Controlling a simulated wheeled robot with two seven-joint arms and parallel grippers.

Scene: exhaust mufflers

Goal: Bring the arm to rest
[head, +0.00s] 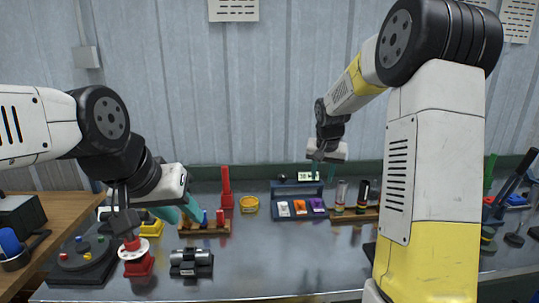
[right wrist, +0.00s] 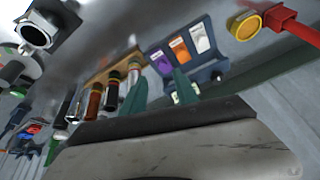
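My left gripper (head: 180,212) hangs low over the left part of the bench in the head view, its two teal fingers apart. It is over or in front of a wooden rack (head: 205,228) with small coloured pegs; I cannot tell whether it touches it. My right gripper (head: 323,172) is raised near the back wall, above the blue tray (head: 285,216). Its teal fingers also show in the right wrist view (right wrist: 158,92), spread with nothing between them. The right arm's large white and yellow links cover much of the right side of the head view.
The middle front of the bench is clear.

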